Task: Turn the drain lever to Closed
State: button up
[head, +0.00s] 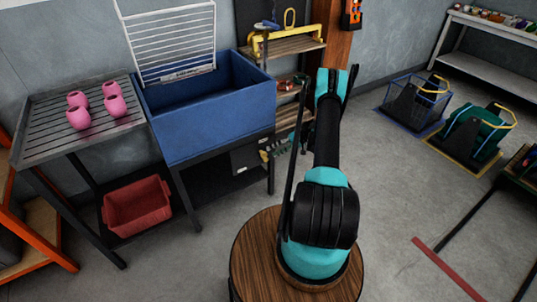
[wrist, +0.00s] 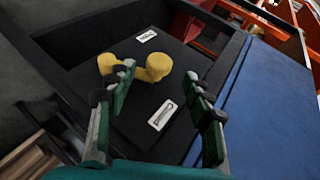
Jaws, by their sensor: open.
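The drain lever (wrist: 157,64) is yellow, with a rounded end at each side, and sits on a black panel (wrist: 125,120) in the wrist view. One white label (wrist: 147,36) lies beyond it and another (wrist: 160,115) nearer; their markings are too small to read surely. The lever lies roughly crosswise between the labels. My gripper (wrist: 162,77) is open, its green fingers apart.
A slatted metal table (head: 50,140) with pink cups (head: 78,117) adjoins the sink. A red bin (head: 137,207) sits below it. A shelf rack (head: 290,45) stands behind my arm. A round wooden surface (head: 250,255) is under my arm. Open floor (head: 390,200) lies right.

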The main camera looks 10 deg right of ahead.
jog(key=v, duration=0.7)
jog(key=shift+d, duration=0.25)
jog(key=shift+r, duration=0.1)
jog(key=shift+c, duration=0.5)
